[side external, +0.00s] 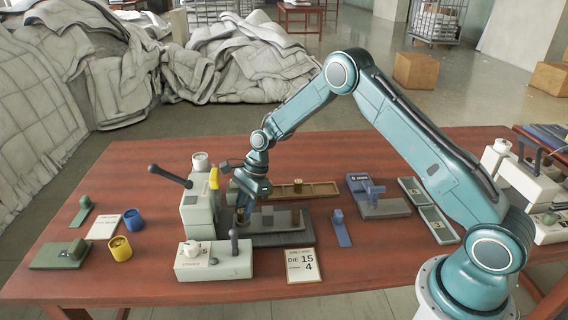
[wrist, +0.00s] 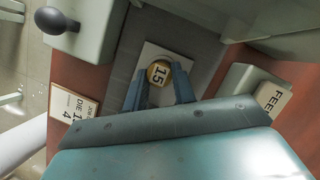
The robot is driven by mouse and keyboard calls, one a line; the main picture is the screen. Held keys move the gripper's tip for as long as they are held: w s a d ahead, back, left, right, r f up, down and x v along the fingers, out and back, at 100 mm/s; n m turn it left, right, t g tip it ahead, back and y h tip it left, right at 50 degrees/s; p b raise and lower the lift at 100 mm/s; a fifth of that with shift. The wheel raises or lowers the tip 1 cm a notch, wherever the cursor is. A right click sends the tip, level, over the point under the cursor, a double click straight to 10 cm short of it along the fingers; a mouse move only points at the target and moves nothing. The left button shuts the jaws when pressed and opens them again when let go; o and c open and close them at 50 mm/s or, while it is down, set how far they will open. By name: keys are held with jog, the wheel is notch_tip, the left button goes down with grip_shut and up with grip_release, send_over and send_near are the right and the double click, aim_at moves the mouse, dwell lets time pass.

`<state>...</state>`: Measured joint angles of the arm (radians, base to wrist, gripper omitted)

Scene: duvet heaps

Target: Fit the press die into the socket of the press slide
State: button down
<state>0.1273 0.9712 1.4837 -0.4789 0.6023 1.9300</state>
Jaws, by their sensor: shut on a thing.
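My gripper (side external: 243,218) reaches down beside the pale green press (side external: 197,212), over its dark grey bed (side external: 285,238). In the wrist view its two blue fingers (wrist: 157,88) are shut on the press die (wrist: 158,73), a round yellow-rimmed piece with a white top marked 15. The die is over a pale square plate (wrist: 150,50), apparently the press slide, on the grey bed. The socket is hidden under the die, and I cannot tell whether the die is in it or above it. In the side view the die is mostly hidden by the fingers and press parts.
A card (side external: 301,266) reads DIE 15 and 4. A control box (side external: 213,262) with a lever stands in front of the press. The press's black handle (side external: 170,177) sticks out left. A wooden tray (side external: 320,189), yellow cup (side external: 120,248) and blue cup (side external: 134,220) stand around.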

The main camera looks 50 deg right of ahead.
jog(key=shift+f, duration=0.15)
jog(key=c, duration=1.1)
grip_release()
jog(key=shift+o, duration=0.2)
jog(key=v, duration=1.4)
